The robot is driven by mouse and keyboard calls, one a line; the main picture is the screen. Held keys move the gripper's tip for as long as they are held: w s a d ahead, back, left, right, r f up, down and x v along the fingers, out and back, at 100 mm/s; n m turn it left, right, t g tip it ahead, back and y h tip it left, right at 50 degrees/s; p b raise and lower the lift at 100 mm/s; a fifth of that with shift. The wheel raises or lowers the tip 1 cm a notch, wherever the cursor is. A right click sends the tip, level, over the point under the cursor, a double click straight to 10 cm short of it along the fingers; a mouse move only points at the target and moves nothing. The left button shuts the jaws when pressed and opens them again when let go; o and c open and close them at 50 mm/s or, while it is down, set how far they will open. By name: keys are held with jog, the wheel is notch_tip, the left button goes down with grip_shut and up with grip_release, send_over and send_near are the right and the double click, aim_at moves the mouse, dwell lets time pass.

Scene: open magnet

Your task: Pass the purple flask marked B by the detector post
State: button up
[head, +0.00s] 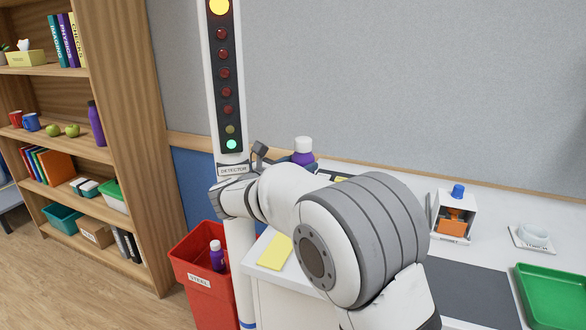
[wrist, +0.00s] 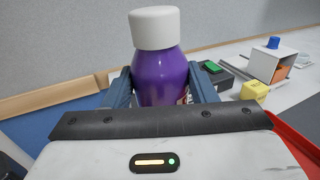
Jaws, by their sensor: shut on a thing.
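A purple flask with a white cap (wrist: 162,60) stands upright between the fingers of my gripper (wrist: 163,88), which is shut on it. No letter B can be read on it; only the edge of a label shows by the right finger. In the head view the flask (head: 303,157) shows above my arm, just right of the detector post (head: 233,169); a gap between them cannot be judged. The post has a lit yellow lamp on top, a lit green lamp low down and several dull red lamps between. My arm hides most of my gripper there.
A red bin (head: 199,307) at the post's foot holds another purple flask (head: 217,262). The white bench carries a small white cabinet (head: 468,214), a green tray (head: 556,307) and a dark mat (head: 480,292). A wooden bookshelf (head: 138,150) stands left, with floor before it.

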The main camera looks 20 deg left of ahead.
jog(key=shift+w+d+p, duration=0.2)
jog(key=shift+w+p, duration=0.1)
jog(key=shift+w, duration=1.6)
